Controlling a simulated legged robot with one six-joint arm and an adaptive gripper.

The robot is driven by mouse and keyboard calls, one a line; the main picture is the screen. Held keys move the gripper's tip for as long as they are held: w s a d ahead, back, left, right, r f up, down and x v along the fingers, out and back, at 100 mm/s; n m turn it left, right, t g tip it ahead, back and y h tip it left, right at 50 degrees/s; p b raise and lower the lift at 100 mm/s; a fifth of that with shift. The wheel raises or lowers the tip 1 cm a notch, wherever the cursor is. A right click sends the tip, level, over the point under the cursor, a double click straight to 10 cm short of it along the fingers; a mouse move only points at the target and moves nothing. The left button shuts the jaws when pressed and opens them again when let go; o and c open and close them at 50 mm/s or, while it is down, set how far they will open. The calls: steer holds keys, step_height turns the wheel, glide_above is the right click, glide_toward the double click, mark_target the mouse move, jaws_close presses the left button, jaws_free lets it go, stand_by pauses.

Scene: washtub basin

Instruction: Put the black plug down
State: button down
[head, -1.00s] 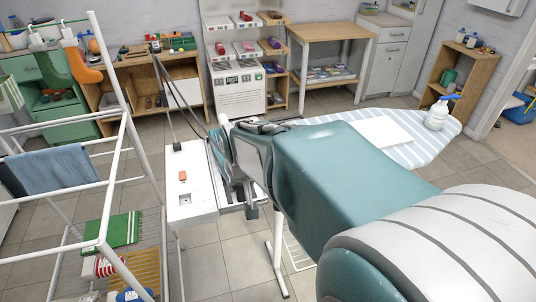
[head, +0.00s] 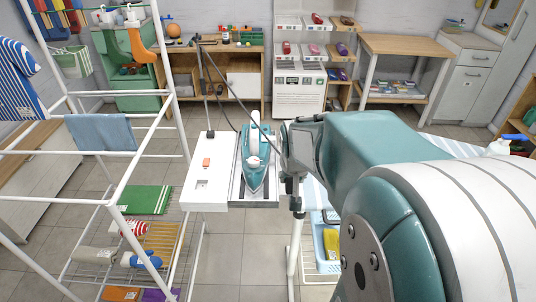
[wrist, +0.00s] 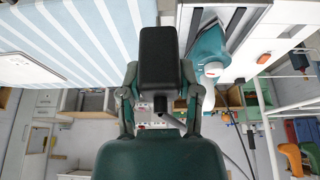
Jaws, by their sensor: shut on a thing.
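The black plug (wrist: 159,45) is a dark block held upright in the picture between the two fingers of my gripper (wrist: 160,74) in the wrist view. A dark cord shows at its lower end. My gripper is shut on the plug. In the head view my gripper (head: 294,190) hangs just right of the white iron station, and the plug is hard to tell apart from it there. Below the gripper in the wrist view are the striped ironing board (wrist: 70,40) on the left and the white station (wrist: 255,40) on the right.
A teal iron (head: 254,165) stands on the station's dark rest; the white panel (head: 208,165) beside it has an orange switch (head: 206,162). Cables run behind. A white drying rack (head: 125,190) stands at the left. A blue basket (head: 325,240) is low beside my arm.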

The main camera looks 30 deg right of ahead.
steer(key=w+d+f, duration=0.1)
steer(key=d+f, duration=0.3)
steer(key=d, duration=0.1)
steer(key=w+d+f, duration=0.1)
steer(key=d+f, duration=0.1)
steer(key=d, duration=0.1)
steer(key=shift+w+d, duration=0.15)
steer(key=shift+w, duration=0.2)
steer(key=shift+w+a+f, duration=0.15)
steer(key=shift+a+f, duration=0.1)
steer(key=shift+f, duration=0.2)
step_height(320, 180, down, 3)
steer(key=shift+w+f, duration=0.1)
steer(key=shift+d+f, duration=0.15)
steer(key=shift+d, duration=0.45)
steer(key=c, duration=0.6)
jaws_free()
steer(key=shift+a, duration=0.1)
steer(key=o, duration=0.3)
steer(key=shift+a, duration=0.45)
steer(key=shift+d, duration=0.1)
